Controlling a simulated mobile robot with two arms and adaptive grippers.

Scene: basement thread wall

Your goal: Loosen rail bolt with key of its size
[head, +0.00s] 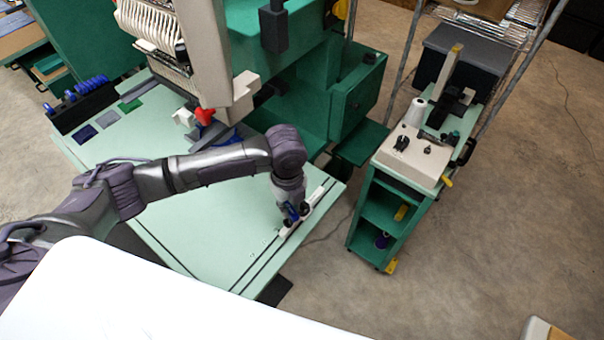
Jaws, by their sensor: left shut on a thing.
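My left arm reaches across the pale green table (190,225) of the machine. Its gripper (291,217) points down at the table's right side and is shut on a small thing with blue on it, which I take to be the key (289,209). The gripper mostly covers it. It is over the rail (318,195), a straight strip along the right edge of the table, at a pale block on that strip. The rail bolt is hidden or too small to make out, so I cannot tell whether the key sits on it. My right gripper is out of view.
A rack with several blue-handled tools (86,88) stands at the table's far left. The cream and green machine head (205,50) rises behind my arm. A green trolley (388,215) with a cream top stands to the right, with bare floor between.

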